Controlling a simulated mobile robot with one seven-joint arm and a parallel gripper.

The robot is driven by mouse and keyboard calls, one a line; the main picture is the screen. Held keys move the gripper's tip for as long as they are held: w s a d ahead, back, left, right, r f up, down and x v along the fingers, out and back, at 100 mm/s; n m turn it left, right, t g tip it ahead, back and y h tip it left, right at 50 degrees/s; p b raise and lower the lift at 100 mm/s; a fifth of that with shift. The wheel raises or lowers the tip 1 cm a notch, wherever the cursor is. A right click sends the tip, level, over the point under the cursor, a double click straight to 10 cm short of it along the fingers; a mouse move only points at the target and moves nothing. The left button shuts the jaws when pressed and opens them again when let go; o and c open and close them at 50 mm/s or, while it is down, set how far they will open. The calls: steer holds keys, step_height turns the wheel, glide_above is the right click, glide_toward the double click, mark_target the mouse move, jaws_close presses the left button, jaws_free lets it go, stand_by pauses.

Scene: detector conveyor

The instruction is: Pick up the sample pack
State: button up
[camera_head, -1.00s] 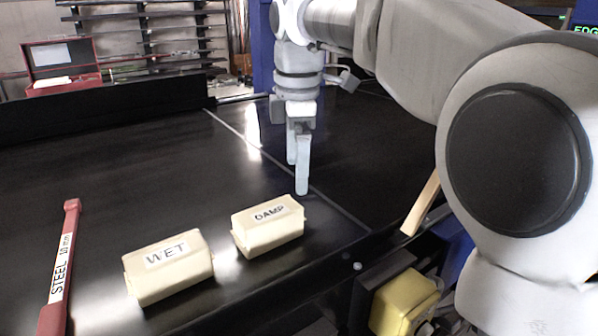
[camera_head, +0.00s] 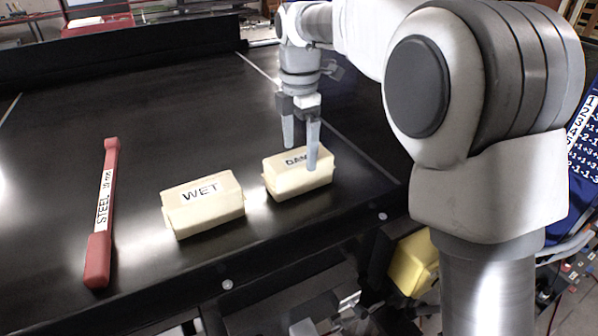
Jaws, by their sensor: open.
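Two cream packs lie on the black conveyor belt. The pack labelled WET (camera_head: 203,207) is left of the pack labelled DAMP (camera_head: 290,183). Neither carries a label reading "sample". My gripper (camera_head: 301,158) points down at the DAMP pack, with its fingers apart and nothing between them. One finger overlaps the front of the DAMP pack in the picture and hides part of its label; the other appears behind it. I cannot tell whether a finger touches the pack.
A red wand labelled STEEL (camera_head: 104,212) lies on the belt (camera_head: 165,110) at the left. A yellow object (camera_head: 412,262) sits below the belt's near edge. A dark raised wall (camera_head: 120,48) runs along the far side. The belt behind the packs is clear.

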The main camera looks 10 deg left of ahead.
mark_target(299, 172)
steer(key=shift+w+f+p, duration=0.1)
steer(key=shift+f+p, duration=0.2)
steer(key=shift+f, duration=3.15)
steer(key=shift+r, duration=0.1)
jaws_close()
